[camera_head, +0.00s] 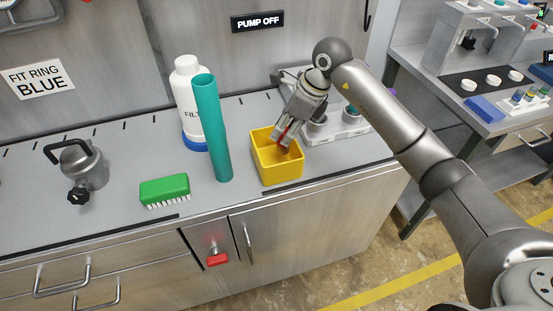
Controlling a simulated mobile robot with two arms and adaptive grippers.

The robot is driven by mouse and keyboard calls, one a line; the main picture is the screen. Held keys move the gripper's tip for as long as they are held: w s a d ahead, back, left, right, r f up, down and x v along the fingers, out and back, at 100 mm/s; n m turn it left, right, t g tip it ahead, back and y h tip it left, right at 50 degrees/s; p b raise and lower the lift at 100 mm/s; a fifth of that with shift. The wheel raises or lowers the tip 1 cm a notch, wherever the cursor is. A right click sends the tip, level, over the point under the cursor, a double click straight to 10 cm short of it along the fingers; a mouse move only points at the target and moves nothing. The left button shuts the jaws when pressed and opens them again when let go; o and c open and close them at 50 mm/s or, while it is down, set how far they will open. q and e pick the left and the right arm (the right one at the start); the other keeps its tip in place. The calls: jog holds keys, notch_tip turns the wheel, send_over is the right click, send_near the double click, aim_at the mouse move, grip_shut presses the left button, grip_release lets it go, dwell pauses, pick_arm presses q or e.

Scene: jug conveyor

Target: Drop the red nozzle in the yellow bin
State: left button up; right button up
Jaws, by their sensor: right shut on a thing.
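The yellow bin (280,172) stands on the grey counter, right of a teal cylinder. My right gripper (283,139) reaches down from the upper right, with its fingertips over the bin's opening. It is shut on the red nozzle (285,137), a small red piece mostly hidden by the fingers. I cannot tell how far below the bin's rim the nozzle is. My left gripper is not in view.
The teal cylinder (212,130) and a white bottle (186,85) stand close left of the bin. A green brush (165,190) and a metal jug (82,165) are farther left. A grey holder (345,127) is right of the bin. The counter's front edge is close to the bin.

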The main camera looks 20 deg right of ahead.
jog(key=o, duration=1.1)
jog(key=shift+o, duration=0.2)
jog(key=v, duration=1.2)
